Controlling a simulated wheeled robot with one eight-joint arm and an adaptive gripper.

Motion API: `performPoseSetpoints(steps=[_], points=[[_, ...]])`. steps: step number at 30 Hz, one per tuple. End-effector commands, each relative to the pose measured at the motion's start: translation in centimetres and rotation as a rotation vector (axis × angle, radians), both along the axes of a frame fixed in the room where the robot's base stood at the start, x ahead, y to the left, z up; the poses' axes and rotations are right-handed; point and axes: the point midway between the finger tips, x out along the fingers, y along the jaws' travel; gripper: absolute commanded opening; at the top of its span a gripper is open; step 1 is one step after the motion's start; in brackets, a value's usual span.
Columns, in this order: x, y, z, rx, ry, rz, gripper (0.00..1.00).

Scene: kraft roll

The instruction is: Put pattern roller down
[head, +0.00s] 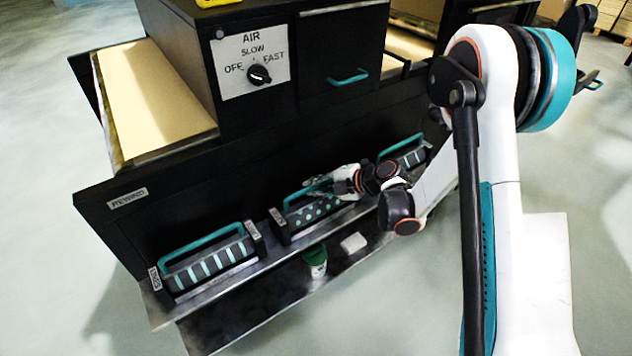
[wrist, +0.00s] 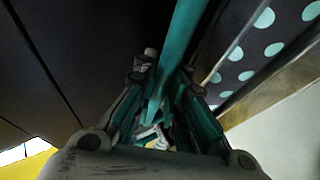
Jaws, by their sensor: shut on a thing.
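The pattern roller (head: 306,215), dark with pale teal dots, is at the middle place of the low rack (head: 250,292) on the front of the black machine. Its teal handle is on top. My gripper (head: 322,188) reaches in from the right and is shut on this handle. In the wrist view the teal handle (wrist: 178,55) runs between the fingers of my gripper (wrist: 162,85), and the dotted roller (wrist: 265,45) shows at upper right. My gripper hides part of the roller's right end, and I cannot tell whether it rests fully on the rack.
A striped roller (head: 210,262) with a teal handle sits left on the rack. Another roller (head: 412,156) sits at right, beyond my gripper. A green and white jar (head: 315,261) and a white block (head: 354,242) stand on the lower shelf. The machine front (head: 190,205) rises close behind.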

Motion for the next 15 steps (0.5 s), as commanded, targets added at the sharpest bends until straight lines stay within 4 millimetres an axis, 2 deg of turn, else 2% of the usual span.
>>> performPoseSetpoints(steps=[8, 9, 11, 12, 15], points=[[0.01, 0.02, 0.06, 0.002, 0.0, -0.001, 0.0], [-0.01, 0.01, -0.09, 0.0, 0.0, 0.0, 0.14], [-0.02, 0.0, -0.07, 0.0, 0.0, 0.0, 0.28], [-0.02, 0.0, -0.07, 0.0, 0.0, 0.0, 0.32], [-0.01, 0.01, -0.06, 0.0, 0.0, 0.0, 0.32]])
